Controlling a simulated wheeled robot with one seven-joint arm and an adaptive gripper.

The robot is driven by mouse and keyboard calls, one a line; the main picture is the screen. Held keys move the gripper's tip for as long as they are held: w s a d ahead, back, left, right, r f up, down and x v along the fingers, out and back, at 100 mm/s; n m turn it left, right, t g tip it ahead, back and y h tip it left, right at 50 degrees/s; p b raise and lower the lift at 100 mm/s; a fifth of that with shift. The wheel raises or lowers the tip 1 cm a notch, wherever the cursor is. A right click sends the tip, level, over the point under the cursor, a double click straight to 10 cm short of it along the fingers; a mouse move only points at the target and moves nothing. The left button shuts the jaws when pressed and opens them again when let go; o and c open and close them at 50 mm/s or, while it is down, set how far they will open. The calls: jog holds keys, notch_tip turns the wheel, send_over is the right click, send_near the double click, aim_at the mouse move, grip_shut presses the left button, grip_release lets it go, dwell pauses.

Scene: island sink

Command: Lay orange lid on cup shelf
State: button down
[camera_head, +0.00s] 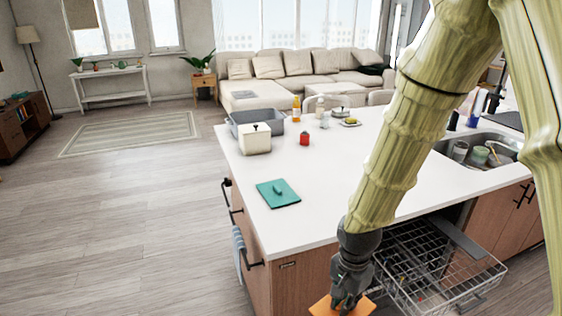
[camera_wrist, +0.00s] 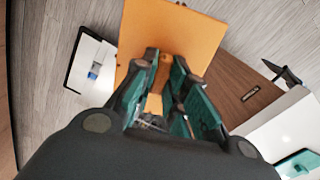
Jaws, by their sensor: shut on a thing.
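The orange lid (camera_head: 342,306) is at the bottom of the head view, partly cut off by the frame edge. In the wrist view the flat orange lid (camera_wrist: 170,32) reaches out beyond the fingers. My gripper (camera_head: 347,295) is shut on its raised handle; the fingers also show in the wrist view (camera_wrist: 165,88). The lid hangs in the air in front of the island's cabinet side, left of a pulled-out wire rack (camera_head: 440,272). I cannot tell whether this rack is the cup shelf; no other such shelf is clear.
The white island top (camera_head: 330,185) carries a teal lid (camera_head: 278,193), a cream pot (camera_head: 255,138), a grey bin (camera_head: 262,120) and a red pepper (camera_head: 304,138). The sink (camera_head: 478,150) holds dishes at right. Towel and handles stick out on the island's left side. Open floor lies left.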

jog(key=w+d+f+n, duration=0.1)
jog(key=w+f+n, duration=0.2)
jog(key=f+n, duration=0.2)
jog(key=w+d+f+n, duration=0.1)
jog(key=w+f+n, duration=0.2)
jog(key=f+n, duration=0.2)
notch_tip(320, 180, down, 2)
jog(key=shift+d+f, duration=0.2)
jog(key=shift+d, duration=0.05)
jog(key=shift+w, duration=0.1)
